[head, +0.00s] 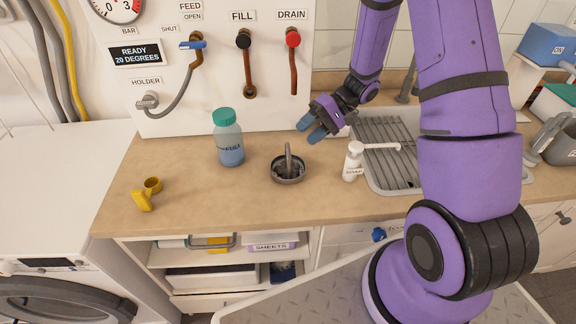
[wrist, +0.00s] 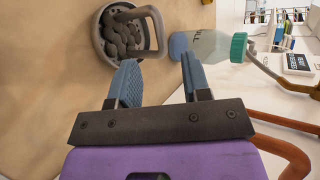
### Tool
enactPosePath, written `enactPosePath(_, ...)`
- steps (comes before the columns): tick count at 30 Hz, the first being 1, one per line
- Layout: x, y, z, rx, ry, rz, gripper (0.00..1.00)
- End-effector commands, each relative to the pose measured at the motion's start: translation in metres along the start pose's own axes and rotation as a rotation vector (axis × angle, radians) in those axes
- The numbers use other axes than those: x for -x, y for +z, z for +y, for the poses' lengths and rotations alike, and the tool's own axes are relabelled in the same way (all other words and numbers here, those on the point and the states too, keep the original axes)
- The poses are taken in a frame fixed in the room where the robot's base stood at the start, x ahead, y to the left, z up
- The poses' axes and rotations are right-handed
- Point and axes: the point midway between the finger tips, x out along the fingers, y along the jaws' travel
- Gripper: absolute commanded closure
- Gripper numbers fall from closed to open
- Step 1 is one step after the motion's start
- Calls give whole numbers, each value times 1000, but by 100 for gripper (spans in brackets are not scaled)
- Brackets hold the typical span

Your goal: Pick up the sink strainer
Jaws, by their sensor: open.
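The sink strainer (head: 288,168) is a round dark grey basket with an upright loop handle. It stands on the wooden counter between the bottle and the soap dispenser. In the wrist view the strainer (wrist: 125,35) is at the upper left, with grey lumps inside and its handle toward the right. My gripper (head: 308,129) has blue fingers and is above the counter, behind and to the right of the strainer. In the wrist view my gripper (wrist: 160,80) is open and empty. The strainer lies beyond the fingertips, and no contact is clear.
A bottle (head: 229,143) with a green cap stands left of the strainer. A white soap dispenser (head: 353,162) stands to the right, beside the metal sink (head: 385,172). Valves and a panel are behind. The counter in front is clear.

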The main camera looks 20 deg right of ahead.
Motion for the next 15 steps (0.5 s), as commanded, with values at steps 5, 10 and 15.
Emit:
enactPosePath(5,-11,1,0,0,1,-2,56)
enactPosePath(10,-32,2,0,-1,1,-4,56)
enactPosePath(15,-53,2,0,0,1,-3,56)
